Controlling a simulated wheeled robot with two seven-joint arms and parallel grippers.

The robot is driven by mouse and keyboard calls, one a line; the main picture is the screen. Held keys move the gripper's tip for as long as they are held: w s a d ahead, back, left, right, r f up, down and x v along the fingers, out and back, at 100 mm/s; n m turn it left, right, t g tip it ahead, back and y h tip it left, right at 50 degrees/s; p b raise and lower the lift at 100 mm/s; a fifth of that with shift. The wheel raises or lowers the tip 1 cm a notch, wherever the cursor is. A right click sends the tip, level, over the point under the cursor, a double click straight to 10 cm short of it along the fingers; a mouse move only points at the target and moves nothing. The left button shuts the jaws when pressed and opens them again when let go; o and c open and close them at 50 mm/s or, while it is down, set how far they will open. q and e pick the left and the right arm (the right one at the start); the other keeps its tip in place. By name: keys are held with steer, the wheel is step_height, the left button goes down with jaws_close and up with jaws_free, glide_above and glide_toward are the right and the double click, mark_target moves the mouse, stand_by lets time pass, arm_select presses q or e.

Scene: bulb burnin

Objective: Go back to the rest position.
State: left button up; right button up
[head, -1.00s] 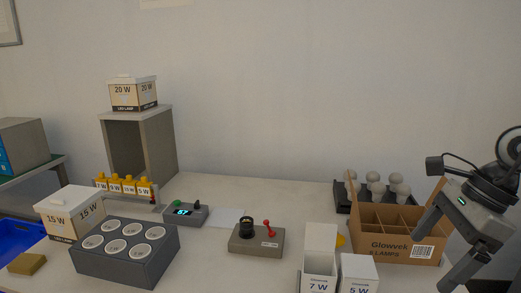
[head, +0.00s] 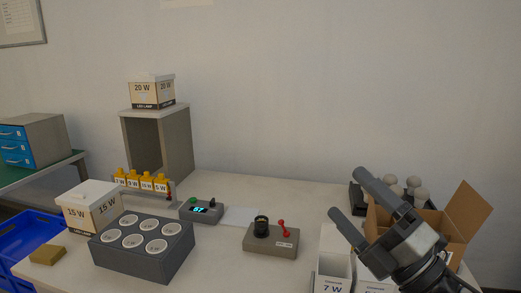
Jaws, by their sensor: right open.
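My right gripper (head: 348,200) shows at the lower right in the head view. Its two grey fingers are spread apart and point up and to the left, with nothing between them. It hangs in front of the open cardboard carton (head: 456,227) and hides much of it. My left gripper is not in view.
Small boxes, one marked 7 W (head: 333,270), stand below my right gripper. A tester with a red lever (head: 270,240), a display unit (head: 202,210) and a dark block with round sockets (head: 143,248) stand on the table (head: 240,185). A grey shelf (head: 177,145) holds a 20 W box (head: 152,92).

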steer(key=s+d+f+m+g+h, duration=0.2)
steer(key=d+f+m+h, duration=0.2)
steer(key=f+m+h, duration=0.55)
steer(key=s+d+f+m+g+h, duration=0.2)
steer(key=d+f+m+h, duration=0.35)
steer(key=f+m, duration=0.55)
steer(key=s+a+f+m+g, duration=0.25)
steer(key=s+f+g, duration=0.3)
steer(key=s, duration=0.35)
steer(key=s+a+f+m+g, duration=0.1)
steer(key=s+f+m+g, duration=0.2)
steer(key=s+f+g, duration=0.45)
arm_select(q)
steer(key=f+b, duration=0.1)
steer(key=b, duration=0.2)
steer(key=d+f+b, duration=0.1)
steer(key=b, duration=0.2)
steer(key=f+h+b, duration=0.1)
steer(key=b, duration=0.2)
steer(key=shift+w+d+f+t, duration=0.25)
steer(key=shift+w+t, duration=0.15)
arm_select(e)
steer(key=w+a+f+t+y, duration=0.4)
steer(key=w+a+f+t, duration=0.1)
steer(key=f+t, duration=0.4)
steer(key=shift+a+f+t, duration=0.4)
steer(key=shift+a+f, duration=0.3)
steer(key=shift+f, duration=0.2)
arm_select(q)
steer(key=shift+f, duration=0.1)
